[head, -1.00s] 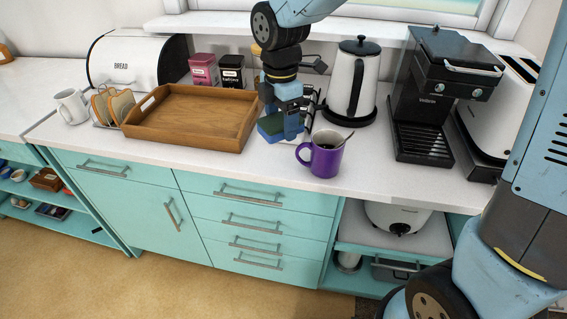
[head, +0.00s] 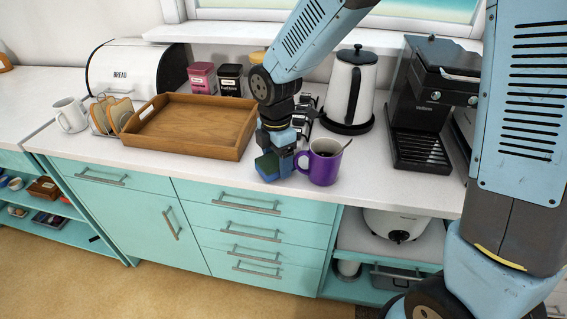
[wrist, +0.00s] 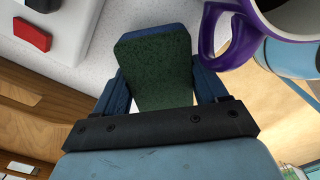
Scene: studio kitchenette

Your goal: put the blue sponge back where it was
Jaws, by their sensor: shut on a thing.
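The blue sponge with a dark green face (head: 268,166) is held in my gripper (head: 278,160), just left of the purple mug in the head view. In the wrist view the sponge (wrist: 157,68) shows its green side between the two blue fingers of my gripper (wrist: 162,92), with a blue edge at its far end. The gripper is shut on it. The sponge is low over the white counter (head: 215,174), near the front edge. I cannot tell whether it touches the counter.
The purple mug (head: 322,166) with a spoon stands close to the right of my gripper. The wooden tray (head: 187,143) is to the left. A kettle (head: 350,90) and a coffee machine (head: 422,110) stand behind right. Bare counter lies in front of the tray.

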